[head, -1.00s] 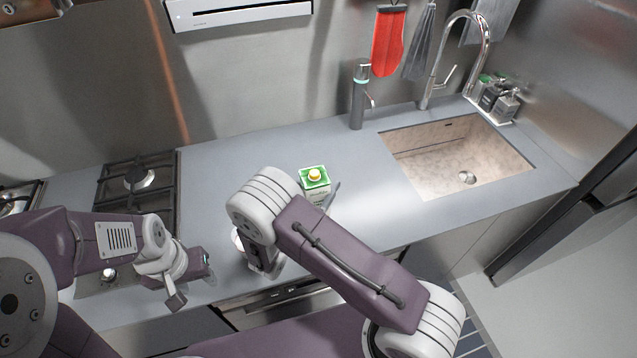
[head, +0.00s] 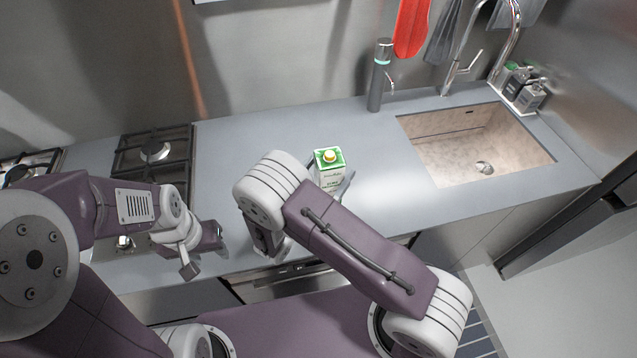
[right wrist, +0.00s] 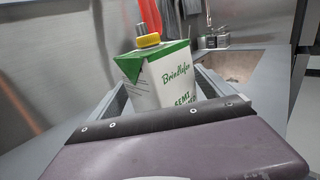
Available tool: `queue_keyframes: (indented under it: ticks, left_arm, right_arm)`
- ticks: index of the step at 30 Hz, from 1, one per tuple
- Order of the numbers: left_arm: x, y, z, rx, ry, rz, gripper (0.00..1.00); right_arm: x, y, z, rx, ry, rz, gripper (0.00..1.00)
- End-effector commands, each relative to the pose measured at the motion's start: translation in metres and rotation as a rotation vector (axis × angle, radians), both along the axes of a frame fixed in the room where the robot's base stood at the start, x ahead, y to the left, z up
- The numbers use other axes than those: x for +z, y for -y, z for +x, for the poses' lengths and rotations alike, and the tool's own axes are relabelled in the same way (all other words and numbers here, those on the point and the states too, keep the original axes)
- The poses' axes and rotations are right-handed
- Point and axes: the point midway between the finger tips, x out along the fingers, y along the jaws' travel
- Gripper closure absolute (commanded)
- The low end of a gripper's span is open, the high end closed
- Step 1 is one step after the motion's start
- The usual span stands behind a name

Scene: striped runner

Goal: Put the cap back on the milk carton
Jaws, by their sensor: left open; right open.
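The milk carton (head: 331,178) stands upright on the counter, white with a green top. A round yellow piece (head: 330,157) sits on its top; I cannot tell whether it is the cap or a bare spout. The carton (right wrist: 175,82) and yellow piece (right wrist: 147,40) also show large in the right wrist view. My right gripper (right wrist: 160,95) is open, with a finger on each side of the carton; contact is unclear. In the head view my right arm hides most of this gripper. My left gripper (head: 207,257) is open and apparently empty, left of the carton over the counter's front. No separate loose cap is visible.
A gas hob (head: 152,160) lies left on the grey counter (head: 255,135). A sink (head: 475,150) is at the right, with a dark dispenser tap (head: 379,80) behind the carton and soap bottles (head: 527,92) in the corner. The counter between hob and carton is clear.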

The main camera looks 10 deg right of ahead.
Motion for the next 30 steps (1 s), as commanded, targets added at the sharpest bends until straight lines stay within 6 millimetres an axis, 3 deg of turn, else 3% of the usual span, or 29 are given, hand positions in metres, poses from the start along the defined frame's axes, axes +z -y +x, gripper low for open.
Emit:
queue_keyframes:
  ticks: [6, 12, 30]
  left_arm:
    - [-0.017, 0.0, 0.0, 0.0, -0.001, 0.0, 0.52]
    - [-0.023, 0.0, 0.0, 0.0, 0.0, 0.0, 0.52]
    - [-0.024, 0.0, 0.0, 0.0, 0.0, 0.0, 0.52]
  right_arm:
    - [-0.005, -0.038, -0.039, 0.007, 0.002, 0.001, 0.08]
    - [-0.005, -0.06, -0.064, 0.003, 0.001, 0.001, 0.08]
    - [-0.003, -0.067, -0.072, 0.0, -0.001, -0.001, 0.08]
